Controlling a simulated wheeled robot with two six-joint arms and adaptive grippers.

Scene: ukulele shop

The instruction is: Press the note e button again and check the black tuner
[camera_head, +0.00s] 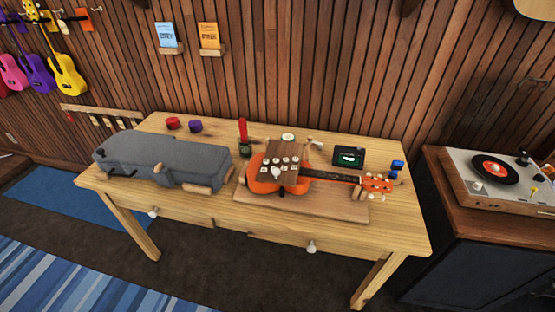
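An orange ukulele (295,188) lies on a wooden board (320,209) on the table, its neck pointing right. A brown wooden box (285,150) with several small pale buttons (278,163) sits at the ukulele's body. The button labels are too small to read, so I cannot tell which is note e. The black tuner (341,152) stands behind the ukulele's neck. Its small screen (349,157) shows a pale green lit mark, too small to read. Neither of my grippers is in view.
A grey case (165,158) fills the table's left half. A red-handled tool (243,132), red and purple round items (173,123) and small blue items (397,165) stand towards the back and right. The wooden table's (262,223) front strip is clear. A record player (500,172) stands at right.

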